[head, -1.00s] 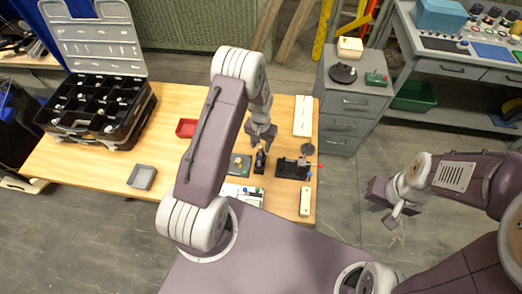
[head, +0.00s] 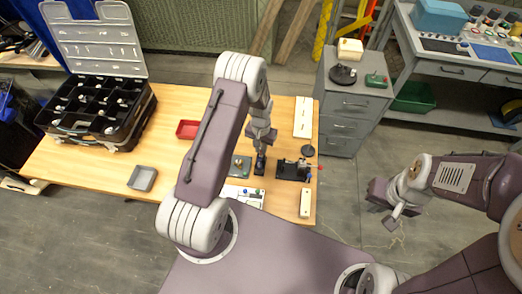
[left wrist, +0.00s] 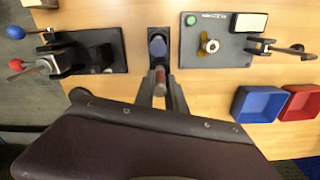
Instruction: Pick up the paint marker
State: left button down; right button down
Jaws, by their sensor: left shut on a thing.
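The paint marker (left wrist: 160,75) appears to be the slim piece with a red band between my left fingertips in the left wrist view. My left gripper (left wrist: 160,84) is shut on it. Just beyond it is a small black stand (left wrist: 159,62) with a round blue top piece. I cannot tell whether the marker still touches the stand. In the head view my left gripper (head: 262,152) is low over the table by the stand (head: 259,168), and its fingers hide the marker. My right gripper (head: 384,202) hangs off the table's right side, its jaws unclear.
A black clamp fixture (left wrist: 92,52) and a plate with a green button and clamp (left wrist: 222,45) flank the stand closely. Blue (left wrist: 259,104) and red (left wrist: 301,103) trays lie nearby. A grey tray (head: 142,178) and an open black case (head: 97,112) are at the left.

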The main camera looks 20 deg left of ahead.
pick_arm(q)
notch_tip(320, 180, up, 3)
jog(key=shift+w+f+b, duration=0.1)
jog(key=shift+b, duration=0.25)
jog(key=w+d+r+b, duration=0.2)
jog(key=w+d+r, duration=0.3)
jog(key=d, duration=0.5)
notch_tip(320, 180, up, 2)
jog(key=shift+w+r, duration=0.2)
jog(key=shift+d, duration=0.15)
